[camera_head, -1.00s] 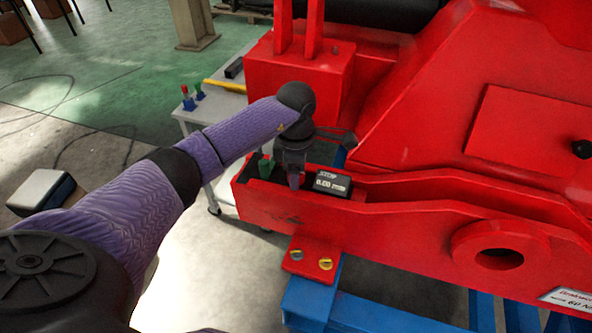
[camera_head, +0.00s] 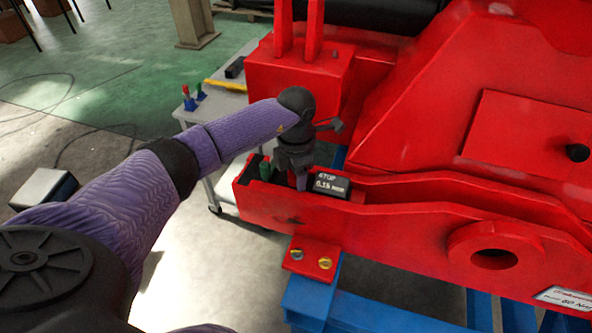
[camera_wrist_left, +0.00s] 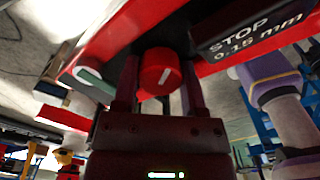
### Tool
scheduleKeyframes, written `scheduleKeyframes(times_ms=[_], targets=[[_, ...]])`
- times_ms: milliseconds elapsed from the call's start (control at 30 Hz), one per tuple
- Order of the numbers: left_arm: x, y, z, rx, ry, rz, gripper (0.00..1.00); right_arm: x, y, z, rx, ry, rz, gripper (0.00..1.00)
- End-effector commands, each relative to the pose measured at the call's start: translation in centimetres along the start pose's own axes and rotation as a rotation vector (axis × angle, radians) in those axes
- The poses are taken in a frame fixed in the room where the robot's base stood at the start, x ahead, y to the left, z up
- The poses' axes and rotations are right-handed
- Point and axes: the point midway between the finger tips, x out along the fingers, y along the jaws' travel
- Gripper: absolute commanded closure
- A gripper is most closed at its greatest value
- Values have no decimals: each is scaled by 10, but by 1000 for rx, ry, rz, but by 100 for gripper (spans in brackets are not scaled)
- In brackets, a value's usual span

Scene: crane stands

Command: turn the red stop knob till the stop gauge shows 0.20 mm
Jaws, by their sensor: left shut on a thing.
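The red stop knob (camera_wrist_left: 159,74) shows in the left wrist view between the two fingers of my left gripper (camera_wrist_left: 158,88), with a pale line on its face. My left gripper (camera_head: 298,183) is shut on it and points down into the slot of the red frame in the head view, where the gripper hides the knob. The stop gauge (camera_head: 331,184) is a black box just right of the gripper. It also shows in the left wrist view (camera_wrist_left: 250,35) and reads STOP 0.15 mm. My right gripper is not in view.
A green-topped part (camera_head: 266,169) stands in the slot just left of my gripper. Red walls of the machine (camera_head: 400,215) run close around it. A grey trolley (camera_head: 215,115) with small tools stands behind at the left. Blue beams (camera_head: 330,300) lie below.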

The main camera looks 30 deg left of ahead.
Motion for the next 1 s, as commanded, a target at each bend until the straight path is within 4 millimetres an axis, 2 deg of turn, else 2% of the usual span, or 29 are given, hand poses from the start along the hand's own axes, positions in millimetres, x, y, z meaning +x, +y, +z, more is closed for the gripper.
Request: scheduleKeyframes(times_ms=[333,867,900,1000], targets=[[-2,1,1,-128,-3,1,100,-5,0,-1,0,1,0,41],[-2,1,1,-149,-4,2,100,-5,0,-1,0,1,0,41],[-2,1,1,-149,-4,2,37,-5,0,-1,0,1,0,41],[-1,1,1,-148,-3,2,16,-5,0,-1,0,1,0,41]])
